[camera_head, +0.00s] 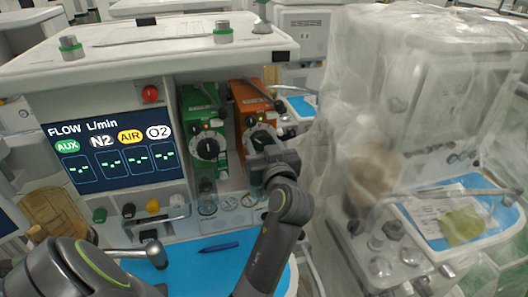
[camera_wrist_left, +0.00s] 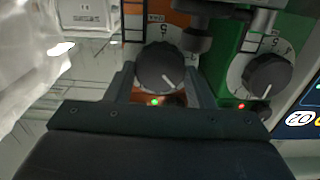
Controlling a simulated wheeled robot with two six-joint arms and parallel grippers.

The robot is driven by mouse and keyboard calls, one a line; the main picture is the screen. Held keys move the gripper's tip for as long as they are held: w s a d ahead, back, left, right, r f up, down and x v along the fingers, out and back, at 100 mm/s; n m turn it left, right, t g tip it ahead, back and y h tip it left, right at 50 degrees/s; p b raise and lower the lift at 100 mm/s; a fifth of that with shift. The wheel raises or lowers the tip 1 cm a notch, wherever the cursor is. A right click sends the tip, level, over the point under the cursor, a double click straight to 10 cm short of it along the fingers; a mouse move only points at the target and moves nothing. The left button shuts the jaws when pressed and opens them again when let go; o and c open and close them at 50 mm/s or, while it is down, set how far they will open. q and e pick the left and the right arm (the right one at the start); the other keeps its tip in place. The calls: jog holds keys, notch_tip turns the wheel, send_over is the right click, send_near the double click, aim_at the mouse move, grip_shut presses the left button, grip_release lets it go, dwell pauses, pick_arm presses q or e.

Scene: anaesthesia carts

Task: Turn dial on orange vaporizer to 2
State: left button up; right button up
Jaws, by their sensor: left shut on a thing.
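The orange vaporizer (camera_head: 252,102) stands at the right of the cart's bay, beside a green vaporizer (camera_head: 200,112). My left gripper (camera_head: 262,148) is at the front of the orange one. In the left wrist view, its two fingers are shut on the orange vaporizer's dark round dial (camera_wrist_left: 162,64), one on each side. The dial's white pointer line slants down and right in that upside-down view. I cannot read which number it marks. A small green light shows below the dial there. The green vaporizer's dial (camera_wrist_left: 268,76) is free, to the right. My right gripper is not in view.
A flow screen (camera_head: 116,150) is left of the vaporizers, with several coloured knobs below it. A plastic-draped cart (camera_head: 420,90) stands close on the right.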

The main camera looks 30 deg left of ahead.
pick_arm(q)
jog(key=n+b, duration=0.3)
jog(key=shift+f, duration=0.15)
jog(key=shift+n+b, duration=1.1)
jog(key=shift+r, duration=0.2)
jog(key=o, duration=1)
jog(key=shift+a+f, duration=0.1)
jog(key=shift+a, duration=0.05)
jog(key=shift+c, duration=0.2)
jog(key=shift+s, duration=0.1)
